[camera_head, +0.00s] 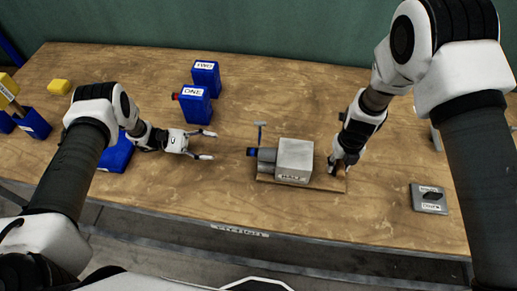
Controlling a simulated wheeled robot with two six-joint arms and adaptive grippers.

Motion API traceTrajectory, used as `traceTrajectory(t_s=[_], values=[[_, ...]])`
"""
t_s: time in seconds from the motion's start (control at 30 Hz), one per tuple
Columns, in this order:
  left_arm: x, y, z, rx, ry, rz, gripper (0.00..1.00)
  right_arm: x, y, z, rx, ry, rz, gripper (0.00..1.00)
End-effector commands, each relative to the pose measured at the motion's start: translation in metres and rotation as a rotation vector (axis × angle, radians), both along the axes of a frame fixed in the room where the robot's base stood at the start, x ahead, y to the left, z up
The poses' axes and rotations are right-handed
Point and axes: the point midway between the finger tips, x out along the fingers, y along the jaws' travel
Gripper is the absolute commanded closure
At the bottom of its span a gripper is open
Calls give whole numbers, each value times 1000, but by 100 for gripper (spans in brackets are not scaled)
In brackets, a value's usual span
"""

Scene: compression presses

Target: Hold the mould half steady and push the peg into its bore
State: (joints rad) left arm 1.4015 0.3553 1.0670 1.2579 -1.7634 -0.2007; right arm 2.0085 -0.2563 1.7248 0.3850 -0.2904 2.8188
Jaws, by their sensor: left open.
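A pale grey metal block (295,160), which looks like the mould half, sits on a low wooden board (328,184) near the table's front edge. A darker grey round part (266,155) with a blue end (252,152) joins its left face. I cannot tell whether this is the peg or part of a fixture. My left gripper (210,145) is open and empty, its fingers pointing right, a short gap left of the blue end. My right gripper (335,170) points down beside the block's right side. Its fingers are too small and dark to read, and contact is unclear.
A small T-shaped handle (260,130) stands behind the round part. Blue containers marked ONE (196,106) and TWO (206,77) stand farther back. A grey plate (430,199) lies at right. A yellow block (59,87) lies at left. The back middle is clear.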

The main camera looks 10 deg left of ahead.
Motion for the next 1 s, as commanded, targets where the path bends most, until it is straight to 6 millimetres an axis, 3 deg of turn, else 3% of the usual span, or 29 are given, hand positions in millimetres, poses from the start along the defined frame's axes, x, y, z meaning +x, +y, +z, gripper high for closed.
traceTrajectory(t_s=[0.37, 0.47, 0.8, 1.0], values=[[0, 0, 0, 0, 0, 0, 43, 0, 0, 5, -1, -1, 0, 52], [0, 0, 0, 0, 0, 0, 43, 1, 0, 19, 0, -3, 0, 52], [0, 0, 0, 0, 0, 0, 43, 0, 0, 101, 0, -3, 0, 52], [0, 0, 0, 0, 0, 0, 43, 0, 0, 120, 0, 0, 0, 52]])
